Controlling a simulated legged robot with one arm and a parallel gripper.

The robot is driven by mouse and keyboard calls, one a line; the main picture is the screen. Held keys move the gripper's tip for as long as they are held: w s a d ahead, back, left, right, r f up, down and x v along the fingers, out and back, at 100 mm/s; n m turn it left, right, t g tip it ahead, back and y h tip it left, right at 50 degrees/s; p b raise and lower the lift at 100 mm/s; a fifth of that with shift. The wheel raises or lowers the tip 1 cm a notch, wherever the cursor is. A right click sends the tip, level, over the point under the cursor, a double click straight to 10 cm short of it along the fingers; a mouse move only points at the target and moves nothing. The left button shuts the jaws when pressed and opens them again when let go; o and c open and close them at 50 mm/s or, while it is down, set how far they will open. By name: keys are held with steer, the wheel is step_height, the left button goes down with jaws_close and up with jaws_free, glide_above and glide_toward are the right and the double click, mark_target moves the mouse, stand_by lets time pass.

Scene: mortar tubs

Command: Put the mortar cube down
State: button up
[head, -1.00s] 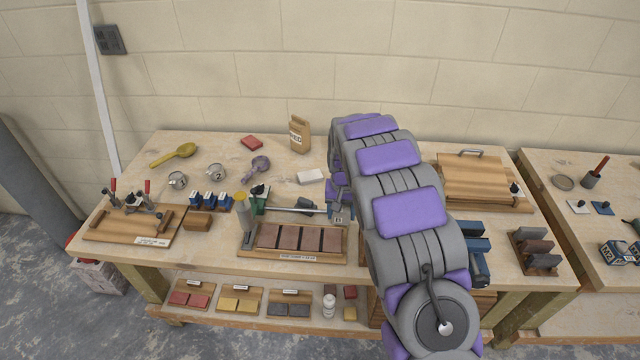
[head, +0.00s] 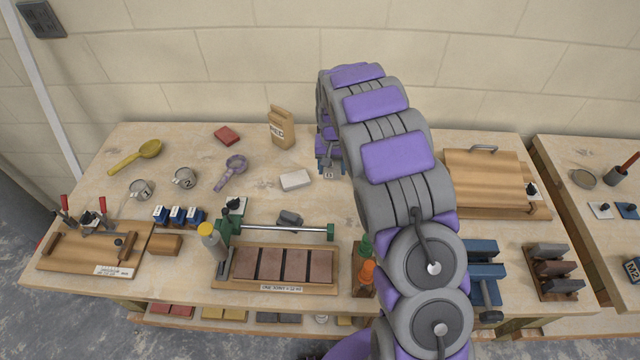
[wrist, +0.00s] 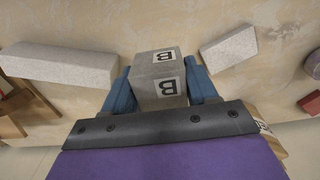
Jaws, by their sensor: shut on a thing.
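The mortar cube (wrist: 157,72) is grey with white labels marked "B" on two of its faces. In the wrist view it sits between the blue fingers of my gripper (wrist: 160,88), which is shut on it. The pale bench top shows behind it; I cannot tell whether the cube touches it. In the head view my gripper (head: 329,160) is over the back middle of the bench (head: 270,207), partly hidden by my arm.
In the wrist view a long pale block (wrist: 62,65) lies left of the cube and a smaller pale block (wrist: 229,49) lies right. In the head view a white block (head: 295,180), a paper bag (head: 282,128) and a purple scoop (head: 231,172) are left of my gripper.

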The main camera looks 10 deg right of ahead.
glide_above(332, 193)
steer(key=f, duration=0.3)
steer(key=a+f+b, duration=0.1)
steer(key=f, duration=0.1)
steer(key=shift+w+f, duration=0.1)
steer(key=shift+f, duration=0.15)
steer(key=shift+d+f, duration=0.3)
steer(key=shift+d, duration=0.05)
steer(key=f, duration=0.3)
steer(key=shift+d+b, duration=0.3)
steer(key=shift+d, duration=0.05)
steer(key=shift+a+r, duration=0.1)
steer(key=shift+a, duration=0.45)
steer(key=o, duration=0.9)
steer(key=shift+a, duration=0.1)
steer(key=o, duration=0.3)
steer(key=shift+d, duration=0.35)
steer(key=shift+o, duration=0.2)
steer(key=shift+d, duration=0.15)
